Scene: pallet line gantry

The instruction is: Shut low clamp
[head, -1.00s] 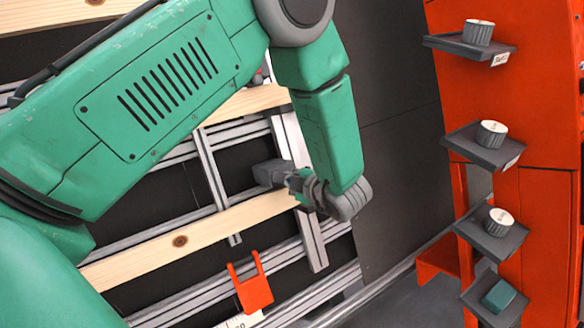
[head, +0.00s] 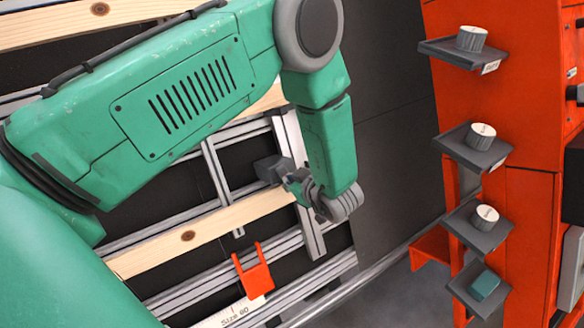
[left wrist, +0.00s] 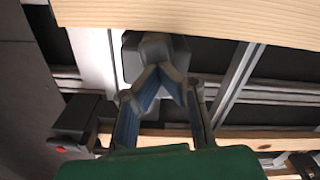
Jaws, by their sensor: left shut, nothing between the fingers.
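A grey block (head: 268,168), which looks like the low clamp, sits at the upright metal rail, just above a wooden plank. It also shows in the left wrist view (left wrist: 157,46), right behind my fingertips. My left gripper (head: 288,176) is at this block, its fingers small and partly hidden in the head view. In the left wrist view my left gripper (left wrist: 161,72) is shut, its two fingers meeting in a point with nothing between them. The tips overlap the block, and I cannot tell whether they touch it. My right gripper is not in view.
Wooden planks (head: 188,237) and metal rails surround the gripper closely. A dark block with a red dot (left wrist: 78,118) stands left in the wrist view. An orange bracket (head: 255,272) sits below. An orange post (head: 530,195) with small dark shelves stands right.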

